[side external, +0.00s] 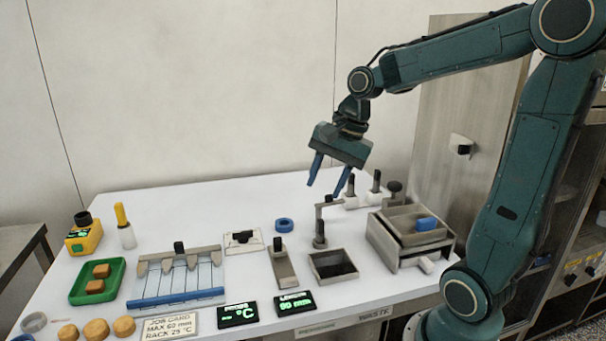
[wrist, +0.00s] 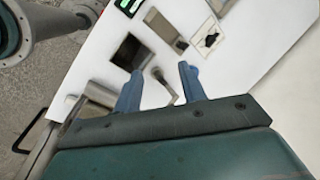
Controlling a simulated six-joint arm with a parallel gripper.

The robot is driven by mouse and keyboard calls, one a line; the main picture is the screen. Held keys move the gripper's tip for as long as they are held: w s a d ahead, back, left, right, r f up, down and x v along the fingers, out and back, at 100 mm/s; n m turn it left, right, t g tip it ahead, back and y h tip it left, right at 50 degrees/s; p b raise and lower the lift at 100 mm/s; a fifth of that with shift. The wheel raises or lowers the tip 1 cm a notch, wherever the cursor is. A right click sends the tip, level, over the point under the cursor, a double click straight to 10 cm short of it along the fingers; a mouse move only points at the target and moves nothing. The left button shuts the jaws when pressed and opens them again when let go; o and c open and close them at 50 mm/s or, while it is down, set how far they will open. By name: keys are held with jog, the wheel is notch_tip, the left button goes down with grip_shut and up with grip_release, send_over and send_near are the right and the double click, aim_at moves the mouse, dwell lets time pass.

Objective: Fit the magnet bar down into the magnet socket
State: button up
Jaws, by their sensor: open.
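My gripper (side external: 325,189) is open and empty, its two blue fingers pointing down above the back right of the white table. They also show in the wrist view (wrist: 162,78). I cannot tell for sure which piece is the magnet bar or which is its socket. Candidates are a metal block with a black knob (side external: 283,268), standing left of the dark-floored bin, and a grey post with a side arm (side external: 320,228), below the fingers. Two black-handled pieces (side external: 376,183) stand in white holders right of the fingers. No fingertip visibly touches anything.
A metal compartment box (side external: 412,255) with a blue item stands right. The open bin (side external: 335,280), a blue ring (side external: 284,225) and a small plate (side external: 235,247) lie mid-table.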

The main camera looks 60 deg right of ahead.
jog(key=s+a+n+t, duration=0.1)
jog(key=s+a+n, duration=0.3)
jog(key=s+n, duration=0.2)
jog(key=s+a+r+n+t+h, duration=0.1)
jog(key=s+a+n, duration=0.4)
jog(key=n, duration=0.4)
jog(key=shift+s+r+n, duration=0.15)
jog(key=shift+s+n, duration=0.25)
jog(key=shift+s, duration=0.2)
jog(key=shift+c, duration=0.2)
